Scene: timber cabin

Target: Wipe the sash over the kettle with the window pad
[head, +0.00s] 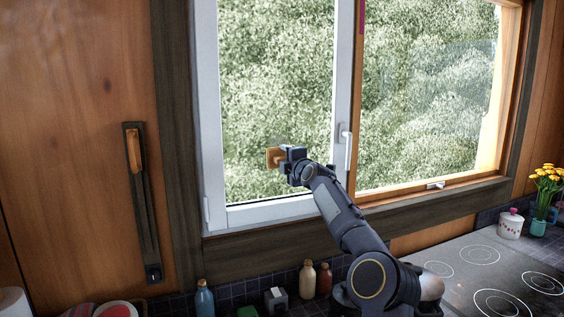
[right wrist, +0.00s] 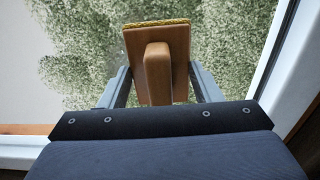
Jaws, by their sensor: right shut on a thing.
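My right gripper (head: 286,158) is shut on the wooden handle of the window pad (head: 274,158). In the right wrist view the pad (right wrist: 180,45) shows a brown wooden back and a yellow edge, between the fingers (right wrist: 158,90). The pad is in front of the lower glass of the white-framed left sash (head: 275,80); I cannot tell whether it touches. The wooden-framed right sash (head: 430,100) has a pale hazy patch on its glass. A rounded metallic thing (head: 431,287) shows partly behind my arm; I cannot tell if it is the kettle. My left gripper is out of view.
A white window handle (head: 346,148) stands out between the sashes. Bottles (head: 204,298) and small things stand on the counter below. A hob (head: 490,275), a lidded white pot (head: 510,224) and yellow flowers (head: 545,180) are at right.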

